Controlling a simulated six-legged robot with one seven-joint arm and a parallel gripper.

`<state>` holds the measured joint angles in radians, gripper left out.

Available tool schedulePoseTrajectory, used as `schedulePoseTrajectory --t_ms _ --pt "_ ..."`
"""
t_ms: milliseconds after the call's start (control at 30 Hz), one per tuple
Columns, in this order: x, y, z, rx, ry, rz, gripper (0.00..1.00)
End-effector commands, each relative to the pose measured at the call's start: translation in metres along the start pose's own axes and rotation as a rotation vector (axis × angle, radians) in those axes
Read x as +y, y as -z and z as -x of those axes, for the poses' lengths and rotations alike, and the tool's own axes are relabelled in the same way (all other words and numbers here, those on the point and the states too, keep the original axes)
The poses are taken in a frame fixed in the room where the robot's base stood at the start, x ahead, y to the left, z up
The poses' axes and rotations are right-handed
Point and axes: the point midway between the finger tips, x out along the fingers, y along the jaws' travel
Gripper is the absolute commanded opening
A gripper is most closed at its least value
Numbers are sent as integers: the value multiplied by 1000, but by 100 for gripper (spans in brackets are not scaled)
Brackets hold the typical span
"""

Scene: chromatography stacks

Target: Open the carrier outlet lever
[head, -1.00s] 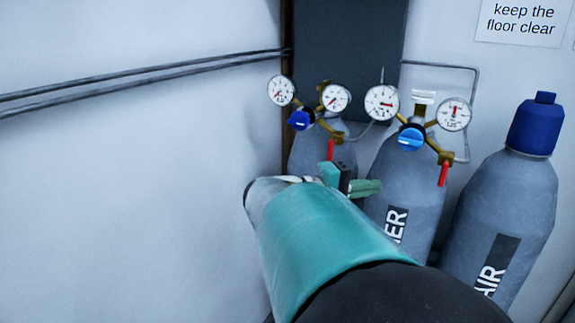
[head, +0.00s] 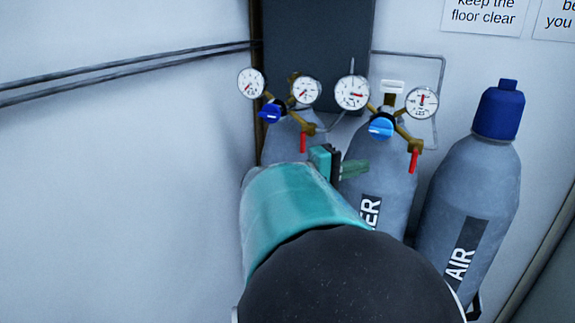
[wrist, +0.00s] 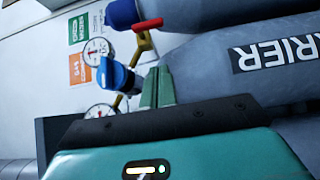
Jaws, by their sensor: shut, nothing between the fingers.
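The carrier cylinder (head: 385,170) is the middle grey one; its label shows partly in the head view and as "RRIER" in the wrist view (wrist: 278,52). Its regulator has a light blue knob (head: 381,128) and two gauges. The red carrier outlet lever (head: 413,161) hangs straight down from the brass valve at the regulator's right. In the wrist view the lever (wrist: 147,24) lies sideways, beyond and above the fingertips, apart from them. My gripper (head: 352,168) is shut and empty, in front of the carrier cylinder, left of and slightly lower than the lever.
A left cylinder (head: 280,140) has a dark blue knob (head: 269,113) and its own red lever (head: 303,142), close above my gripper. The capped AIR cylinder (head: 465,200) stands at the right. Pipes (head: 120,72) run along the left wall (head: 110,190).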

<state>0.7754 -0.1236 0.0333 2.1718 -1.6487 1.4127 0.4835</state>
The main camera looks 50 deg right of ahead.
Motion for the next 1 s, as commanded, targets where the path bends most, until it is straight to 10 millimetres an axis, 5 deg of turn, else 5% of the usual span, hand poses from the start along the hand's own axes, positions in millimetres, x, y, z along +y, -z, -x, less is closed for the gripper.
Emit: schedulePoseTrajectory --t_ms 233,400,1000 --pt "0 0 -50 -3 1 1 0" --pt "0 -20 -68 -1 0 -2 0" --pt "0 -27 -76 2 -1 0 0"
